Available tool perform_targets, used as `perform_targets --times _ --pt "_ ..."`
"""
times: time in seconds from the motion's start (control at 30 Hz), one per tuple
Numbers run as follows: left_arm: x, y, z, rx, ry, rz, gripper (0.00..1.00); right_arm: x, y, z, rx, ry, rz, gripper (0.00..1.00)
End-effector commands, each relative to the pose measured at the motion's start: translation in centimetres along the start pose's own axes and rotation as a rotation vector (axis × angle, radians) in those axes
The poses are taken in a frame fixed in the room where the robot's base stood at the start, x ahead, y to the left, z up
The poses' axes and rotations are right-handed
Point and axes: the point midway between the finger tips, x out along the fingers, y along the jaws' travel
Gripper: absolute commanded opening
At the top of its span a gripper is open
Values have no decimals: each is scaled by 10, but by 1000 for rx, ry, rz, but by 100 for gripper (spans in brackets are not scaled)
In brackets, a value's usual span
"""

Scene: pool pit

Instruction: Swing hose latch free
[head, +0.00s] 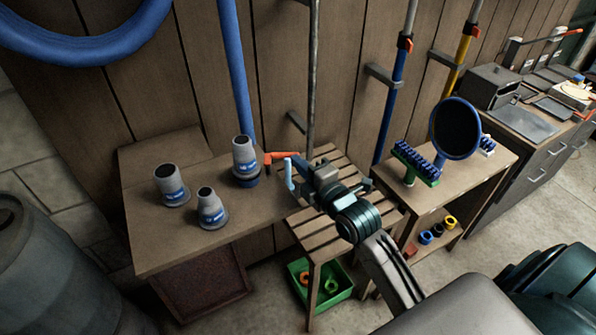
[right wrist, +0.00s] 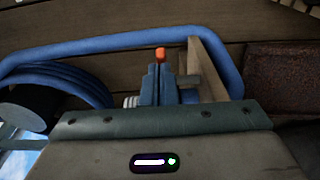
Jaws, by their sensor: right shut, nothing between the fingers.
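In the head view an orange-red lever (head: 280,156), which looks like the hose latch, sticks out beside a grey fitting with a blue base (head: 246,164). A blue hose (head: 233,70) runs down the wall behind that fitting. My right gripper (head: 304,168) is just right of the lever, shut and holding nothing. In the right wrist view an orange tip (right wrist: 160,54) shows just beyond my shut fingers (right wrist: 158,85); I cannot tell whether they touch it. A light-blue bent piece (head: 290,174) shows by my fingers. My left gripper is not in view.
Two more grey fittings stand on the left table (head: 160,240). A slatted bench (head: 318,225) is below my right arm, with a green bin (head: 338,290) under it. A brush (head: 415,162) and a blue-rimmed round net (head: 456,128) are on the right shelf. Poles stand against the wall.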

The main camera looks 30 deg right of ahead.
Motion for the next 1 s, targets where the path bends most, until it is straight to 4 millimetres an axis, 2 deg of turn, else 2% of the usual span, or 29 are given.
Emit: perform_targets --times 0.17,0.5,0.7,1.0 --pt "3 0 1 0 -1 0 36 -8 3 1 -12 -2 10 0" --pt "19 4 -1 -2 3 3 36 -72 0 -3 -11 1 3 0" --pt "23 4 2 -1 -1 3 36 -100 2 -4 -9 1 3 0" --pt "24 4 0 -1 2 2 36 -113 3 -5 -5 1 5 0"
